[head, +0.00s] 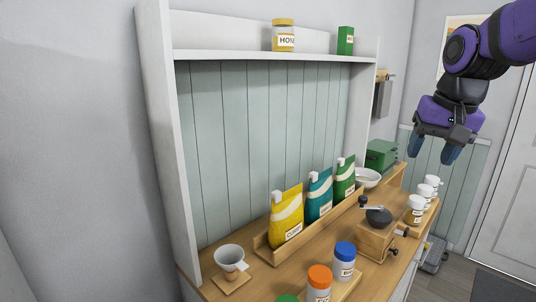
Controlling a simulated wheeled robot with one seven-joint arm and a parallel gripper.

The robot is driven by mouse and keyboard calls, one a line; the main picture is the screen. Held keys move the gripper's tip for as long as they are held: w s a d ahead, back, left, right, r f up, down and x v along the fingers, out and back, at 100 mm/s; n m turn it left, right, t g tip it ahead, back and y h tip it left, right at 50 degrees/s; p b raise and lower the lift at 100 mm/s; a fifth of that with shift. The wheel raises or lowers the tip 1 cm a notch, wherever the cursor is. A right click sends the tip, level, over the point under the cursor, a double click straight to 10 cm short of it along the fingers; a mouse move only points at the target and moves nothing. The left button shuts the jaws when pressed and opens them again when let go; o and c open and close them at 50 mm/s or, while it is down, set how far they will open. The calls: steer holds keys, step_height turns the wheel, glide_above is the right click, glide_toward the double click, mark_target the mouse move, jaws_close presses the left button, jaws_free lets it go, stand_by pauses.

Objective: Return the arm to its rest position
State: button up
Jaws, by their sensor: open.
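My gripper (433,150) hangs at the upper right of the head view, at the end of my purple and black arm. Its two blue fingertips point down and stand apart, with nothing between them. It appears in the air above the right end of the wooden counter (215,291), clear of the things there.
Yellow (287,215), teal (319,195) and green (345,178) bags stand in a wooden rack.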

steer(key=s+f+n+t, duration=0.2)
steer(key=s+f+n, duration=0.15)
steer(key=s, duration=1.45)
steer(key=w+r+g, duration=0.1)
steer(key=w+r, duration=0.3)
steer(key=w, duration=0.7)
steer(key=g, duration=0.4)
glide_above(363, 196)
steer(key=shift+m+h, duration=0.3)
steer(key=shift+m, duration=0.15)
step_height(363, 196, down, 15)
steer(key=shift+f, duration=0.1)
step_height(363, 196, down, 10)
steer(key=shift+f, duration=0.1)
